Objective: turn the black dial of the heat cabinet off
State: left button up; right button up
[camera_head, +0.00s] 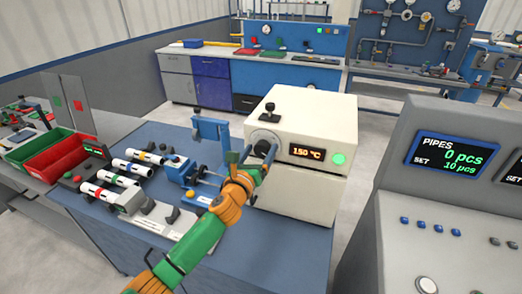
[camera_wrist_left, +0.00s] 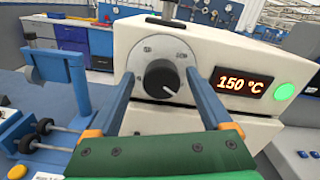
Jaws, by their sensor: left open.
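The heat cabinet (camera_head: 312,118) is a cream-white box on the blue bench, and it also shows in the wrist view (camera_wrist_left: 215,50). Its black dial (camera_wrist_left: 161,78) sits on a round grey plate, with a white pointer mark towards the lower right; in the head view the dial (camera_head: 263,147) is partly covered by my gripper. The orange display (camera_wrist_left: 245,83) reads 150 °C, beside a bright green light (camera_wrist_left: 285,92). My left gripper (camera_head: 252,157) is open, its blue fingers on either side of the dial, apparently without gripping it. My right gripper is out of view.
A black lever (camera_head: 269,117) stands on the cabinet top. Left of it is a blue fixture (camera_head: 211,130), then several white pipes with coloured bands and a red bin (camera_head: 55,158). A grey console (camera_head: 440,215) reading "PIPES 0 pcs" stands close on the right.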

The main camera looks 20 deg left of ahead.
pick_arm(q)
jog(key=shift+w+d, duration=0.25)
jog(key=shift+w, duration=0.1)
jog(key=shift+s+a, duration=0.2)
jog(key=shift+c, duration=0.4)
grip_shut()
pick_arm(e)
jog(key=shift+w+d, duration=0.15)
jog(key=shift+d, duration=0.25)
